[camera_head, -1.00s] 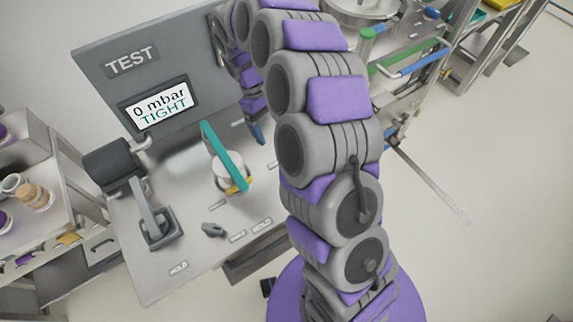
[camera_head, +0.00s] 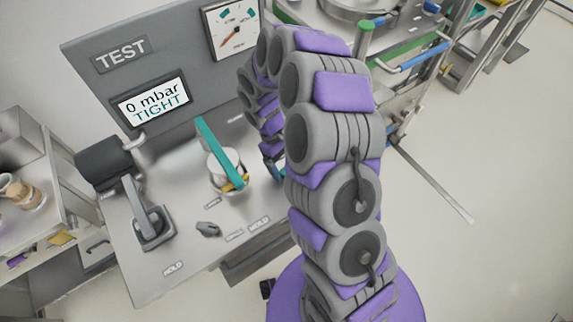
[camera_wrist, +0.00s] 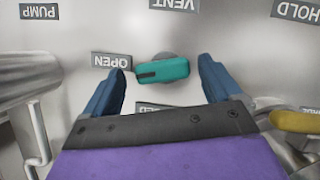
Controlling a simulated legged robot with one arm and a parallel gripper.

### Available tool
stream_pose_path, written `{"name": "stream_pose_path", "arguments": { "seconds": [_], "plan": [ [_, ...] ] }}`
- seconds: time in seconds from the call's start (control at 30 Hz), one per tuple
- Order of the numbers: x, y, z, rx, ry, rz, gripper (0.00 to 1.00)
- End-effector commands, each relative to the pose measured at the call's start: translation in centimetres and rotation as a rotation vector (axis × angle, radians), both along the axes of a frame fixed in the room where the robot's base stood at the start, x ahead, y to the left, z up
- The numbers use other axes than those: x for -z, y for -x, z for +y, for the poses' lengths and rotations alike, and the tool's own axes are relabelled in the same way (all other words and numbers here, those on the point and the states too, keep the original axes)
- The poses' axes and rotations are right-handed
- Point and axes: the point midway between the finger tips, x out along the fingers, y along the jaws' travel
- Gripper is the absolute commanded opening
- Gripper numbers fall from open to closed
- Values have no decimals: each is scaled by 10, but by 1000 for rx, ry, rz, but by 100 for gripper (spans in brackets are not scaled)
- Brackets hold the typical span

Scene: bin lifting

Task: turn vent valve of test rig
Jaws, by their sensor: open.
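The vent valve has a short teal handle (camera_wrist: 165,71) on a round grey base, below the VENT label in the wrist view. Its dark-marked end points left, towards the OPEN label (camera_wrist: 111,61). My gripper (camera_wrist: 161,82) is open, with one blue finger on each side of the handle. The fingers look apart from the handle; how high they are above it I cannot tell. In the head view the test rig (camera_head: 185,262) stands at left, its display (camera_head: 152,102) reading 0 mbar TIGHT. My arm hides the valve there.
A grey lever (camera_head: 150,215) and a small grey knob (camera_head: 208,229) are nearer the front. A dial gauge (camera_head: 235,30) is on the panel. A yellow part (camera_wrist: 295,121) lies right of my gripper.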

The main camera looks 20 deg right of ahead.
Motion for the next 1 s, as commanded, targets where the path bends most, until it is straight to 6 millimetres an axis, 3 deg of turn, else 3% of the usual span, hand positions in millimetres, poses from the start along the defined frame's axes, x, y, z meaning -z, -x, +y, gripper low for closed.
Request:
{"name": "stream_pose_path", "arguments": {
  "seconds": [0.4,1.0],
  "plan": [
    [7,2,-2,1,0,-1,92],
    [7,2,-2,1,0,-1,36]
  ]
}}
